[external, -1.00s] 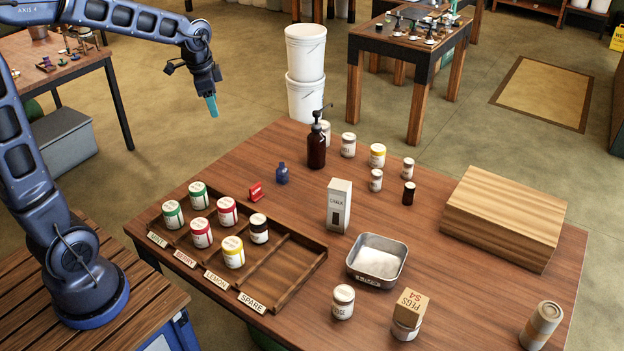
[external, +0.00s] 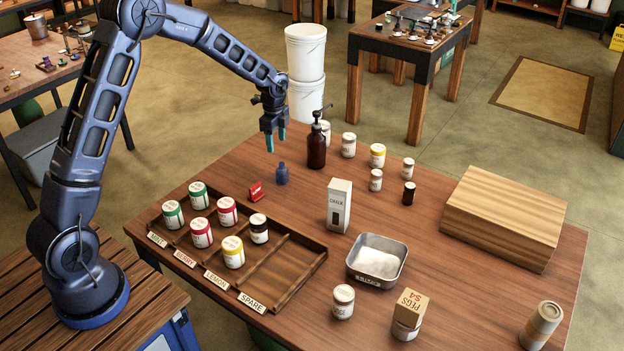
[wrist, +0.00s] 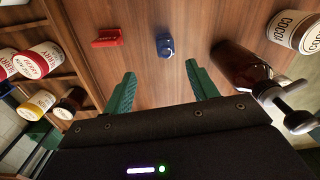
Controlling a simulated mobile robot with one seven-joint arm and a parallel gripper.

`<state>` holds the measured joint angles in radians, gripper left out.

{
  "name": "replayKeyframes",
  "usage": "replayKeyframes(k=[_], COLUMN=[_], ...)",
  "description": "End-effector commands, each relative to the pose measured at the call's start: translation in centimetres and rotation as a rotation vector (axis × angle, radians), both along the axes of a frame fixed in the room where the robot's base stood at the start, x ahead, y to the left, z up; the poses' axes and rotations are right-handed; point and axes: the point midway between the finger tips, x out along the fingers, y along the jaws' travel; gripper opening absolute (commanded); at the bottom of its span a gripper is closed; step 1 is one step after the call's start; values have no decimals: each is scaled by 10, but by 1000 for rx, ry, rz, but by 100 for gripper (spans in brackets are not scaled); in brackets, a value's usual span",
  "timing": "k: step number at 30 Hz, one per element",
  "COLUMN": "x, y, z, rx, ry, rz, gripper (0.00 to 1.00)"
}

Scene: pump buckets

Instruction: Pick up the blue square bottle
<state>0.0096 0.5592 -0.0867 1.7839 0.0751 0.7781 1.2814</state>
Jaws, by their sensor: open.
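The blue square bottle (external: 282,175) stands upright on the wooden table, left of the brown pump bottle (external: 316,150). My gripper (external: 276,141) is above the table, a little above the blue bottle, with its teal fingers pointing down. In the wrist view the fingers of my gripper (wrist: 160,90) are spread apart with nothing between them. The blue bottle (wrist: 165,46) lies beyond the fingertips, roughly in line with the gap between them. The gripper does not touch it.
A red box (external: 255,192) lies left of the blue bottle. The pump bottle (wrist: 240,70) is close to my right finger in the wrist view. A divided tray (external: 285,275) with several jars is at the front left. A chalk box (external: 339,206) stands to the right.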

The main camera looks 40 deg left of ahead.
Motion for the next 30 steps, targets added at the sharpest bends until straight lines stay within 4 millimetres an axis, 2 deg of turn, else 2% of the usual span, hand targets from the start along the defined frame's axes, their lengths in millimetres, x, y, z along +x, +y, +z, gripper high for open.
replayKeyframes(k=[1,6,13,21,30], x=[6,16,18,17,16], y=[-1,-4,-5,-5,-6], z=[-14,-37,-53,-90,-110], rx=[-1,-3,-4,-4,-4], ry=[10,23,26,27,27], rz=[-23,-76,-88,-86,-87], gripper=[58,58,58,58,58])
